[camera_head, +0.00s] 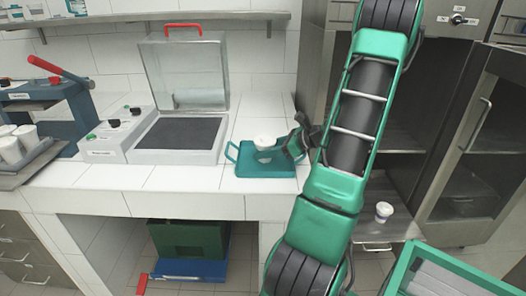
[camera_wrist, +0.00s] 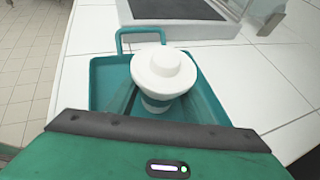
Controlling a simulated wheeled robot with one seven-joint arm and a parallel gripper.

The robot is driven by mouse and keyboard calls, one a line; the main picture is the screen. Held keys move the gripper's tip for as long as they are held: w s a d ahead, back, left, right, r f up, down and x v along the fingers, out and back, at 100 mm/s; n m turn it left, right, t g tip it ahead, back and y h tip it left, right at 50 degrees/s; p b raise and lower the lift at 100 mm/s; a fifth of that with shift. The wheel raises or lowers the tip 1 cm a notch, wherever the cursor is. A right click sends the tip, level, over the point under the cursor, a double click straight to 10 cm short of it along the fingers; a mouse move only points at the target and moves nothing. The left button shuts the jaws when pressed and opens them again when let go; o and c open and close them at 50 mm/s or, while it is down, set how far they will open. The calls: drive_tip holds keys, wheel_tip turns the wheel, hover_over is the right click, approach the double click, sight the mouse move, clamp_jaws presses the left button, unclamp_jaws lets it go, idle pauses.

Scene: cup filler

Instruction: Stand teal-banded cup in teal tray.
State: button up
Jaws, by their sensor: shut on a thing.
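The teal-banded cup (camera_wrist: 164,72) is white with a white lid, and a teal band shows low on its side in the wrist view. In the head view the cup (camera_head: 266,141) is upright over the teal tray (camera_head: 247,168) on the white counter. The tray (camera_wrist: 103,72) has a raised rim and a loop handle at its far end. My gripper (camera_head: 283,149) reaches in from the right and is shut on the cup. The cup's base is hidden, so I cannot tell whether it touches the tray floor.
A grey machine (camera_head: 180,134) with a raised clear lid stands left of the tray. Several white cups (camera_head: 12,148) stand on a tray at far left. Another white cup (camera_head: 384,211) stands low at right by an open steel cabinet (camera_head: 408,120). A green crate (camera_head: 187,238) sits under the counter.

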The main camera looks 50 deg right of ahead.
drive_tip(key=o, duration=1.2)
drive_tip(key=shift+o, duration=0.2)
drive_tip(key=v, duration=1.2)
drive_tip(key=shift+s, duration=0.1)
